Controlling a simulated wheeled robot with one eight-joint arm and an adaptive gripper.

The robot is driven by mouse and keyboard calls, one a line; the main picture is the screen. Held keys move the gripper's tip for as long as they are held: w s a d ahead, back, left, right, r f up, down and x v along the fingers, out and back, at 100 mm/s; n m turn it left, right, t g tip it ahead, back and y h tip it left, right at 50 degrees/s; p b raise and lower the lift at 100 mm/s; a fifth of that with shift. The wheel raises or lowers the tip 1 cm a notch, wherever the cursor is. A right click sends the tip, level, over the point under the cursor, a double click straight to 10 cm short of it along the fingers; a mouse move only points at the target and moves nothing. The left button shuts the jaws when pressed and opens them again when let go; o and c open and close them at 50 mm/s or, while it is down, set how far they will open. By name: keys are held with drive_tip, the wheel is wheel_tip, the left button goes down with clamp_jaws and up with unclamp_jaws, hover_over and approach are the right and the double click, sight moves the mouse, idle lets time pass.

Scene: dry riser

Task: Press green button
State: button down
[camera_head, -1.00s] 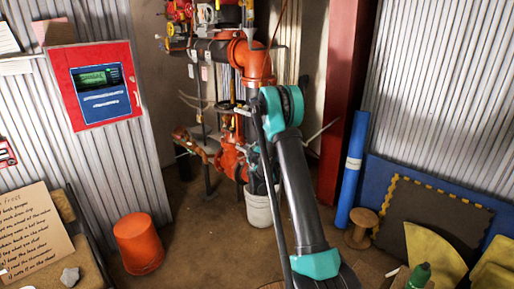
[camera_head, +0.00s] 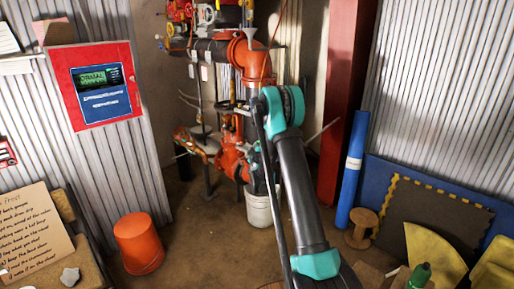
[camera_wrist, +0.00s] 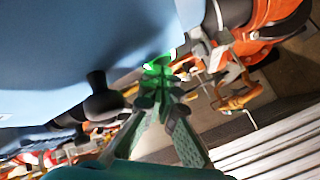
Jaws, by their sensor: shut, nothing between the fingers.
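A glowing green button (camera_wrist: 160,64) shows in the wrist view at the edge of a light blue surface (camera_wrist: 70,45). My gripper (camera_wrist: 158,84) is shut and empty, with its fingertips at the button and overlapping its lower part in the picture. I cannot tell whether they touch it. In the head view my arm hides the gripper, and the green button is not visible there.
A black knob (camera_wrist: 102,100) sticks out from the blue surface, left of my fingers. Orange pipes (camera_head: 250,60) stand behind my arm. A red-framed panel (camera_head: 95,85) reads "NORMAL". An orange bucket (camera_head: 139,243) and blue roll (camera_head: 352,170) stand on the floor.

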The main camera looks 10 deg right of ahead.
drive_tip(key=shift+s+a, duration=0.1)
drive_tip(key=shift+s, duration=0.05)
drive_tip(key=s+a, duration=0.3)
drive_tip(key=a, duration=0.2)
drive_tip(key=shift+s, duration=0.3)
idle(0.4)
